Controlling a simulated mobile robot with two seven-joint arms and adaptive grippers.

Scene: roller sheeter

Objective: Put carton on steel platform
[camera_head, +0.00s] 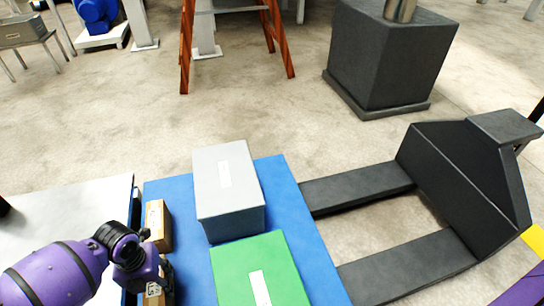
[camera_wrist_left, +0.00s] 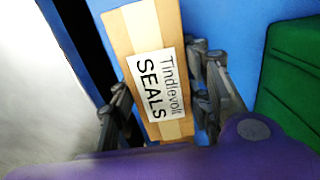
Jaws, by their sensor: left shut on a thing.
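A brown carton labelled "Tindlevolt SEALS" (camera_wrist_left: 158,85) is between the fingers of my left gripper (camera_wrist_left: 165,105) in the left wrist view. The fingers are shut on its two long sides. In the head view my left gripper (camera_head: 153,277) is over the left edge of a blue platform. Brown carton surface (camera_head: 158,238) shows beyond the gripper, and a lettered piece shows nearer; I cannot tell if these are one carton. A pale grey, steel-like platform (camera_head: 65,205) lies left of the blue one. My right gripper is not in view.
A grey box (camera_head: 228,185) and a green box (camera_head: 258,268) stand on the blue platform (camera_head: 300,245), right of my left gripper. A dark fork-like machine (camera_head: 465,180) is at the right. A dark gap separates the two platforms. The pale platform's visible middle is clear.

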